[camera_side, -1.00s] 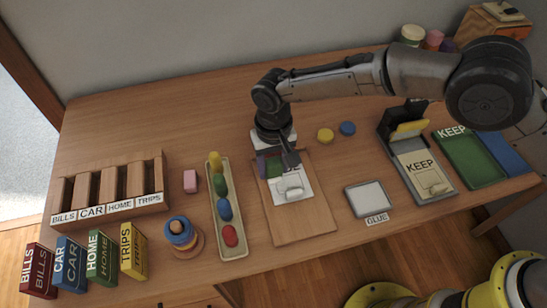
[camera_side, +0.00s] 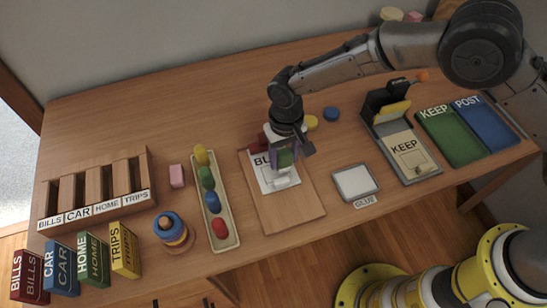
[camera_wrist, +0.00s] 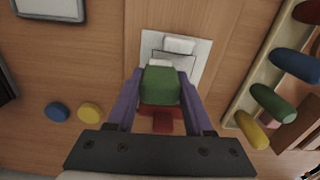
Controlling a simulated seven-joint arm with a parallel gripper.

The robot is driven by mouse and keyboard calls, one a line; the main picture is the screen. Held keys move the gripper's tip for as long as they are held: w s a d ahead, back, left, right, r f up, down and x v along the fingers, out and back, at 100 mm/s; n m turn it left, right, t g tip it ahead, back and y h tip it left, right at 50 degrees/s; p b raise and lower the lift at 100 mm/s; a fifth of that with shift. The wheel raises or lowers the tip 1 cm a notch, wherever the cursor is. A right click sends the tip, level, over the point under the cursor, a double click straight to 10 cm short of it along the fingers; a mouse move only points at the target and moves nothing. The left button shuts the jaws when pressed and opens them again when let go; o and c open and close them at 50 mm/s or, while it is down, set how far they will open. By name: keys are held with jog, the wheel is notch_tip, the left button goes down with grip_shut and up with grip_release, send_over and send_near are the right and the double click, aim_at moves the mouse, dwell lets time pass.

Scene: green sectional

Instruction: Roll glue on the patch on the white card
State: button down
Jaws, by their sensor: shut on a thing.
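A white card (camera_side: 261,178) with black lettering, partly hidden, lies on a brown board (camera_side: 284,213). In the wrist view the card (camera_wrist: 204,50) shows part of a dark outlined patch (camera_wrist: 194,60). My gripper (camera_side: 288,158) is over the card, shut on a green handle (camera_wrist: 160,86) between its purple fingers. A white roller head (camera_wrist: 180,45) lies over the patch area and also shows in the side view (camera_side: 282,182). Whether it touches the card, I cannot tell. The glue tray (camera_side: 355,182), pale inside with a dark rim, stands right of the board.
A bead tray (camera_side: 229,241) stands left of the board. A letter sorter (camera_side: 97,207) is at left.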

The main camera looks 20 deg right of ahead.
jog(key=shift+d, duration=1.1)
jog(key=shift+a+r, duration=0.2)
jog(key=shift+a, duration=1.85)
jog(key=shift+a+r, duration=0.2)
jog(key=shift+a, duration=1.8)
jog(key=shift+w, duration=0.35)
jog(key=shift+d, duration=4.15)
jog(key=shift+s+a+r, duration=0.1)
jog(key=shift+a+r, duration=0.05)
jog(key=shift+a, duration=2)
jog(key=shift+a+r, duration=0.15)
jog(key=shift+a, duration=2)
jog(key=shift+d+f, duration=0.15)
jog(key=shift+f, duration=0.1)
notch_tip(320, 180, up, 7)
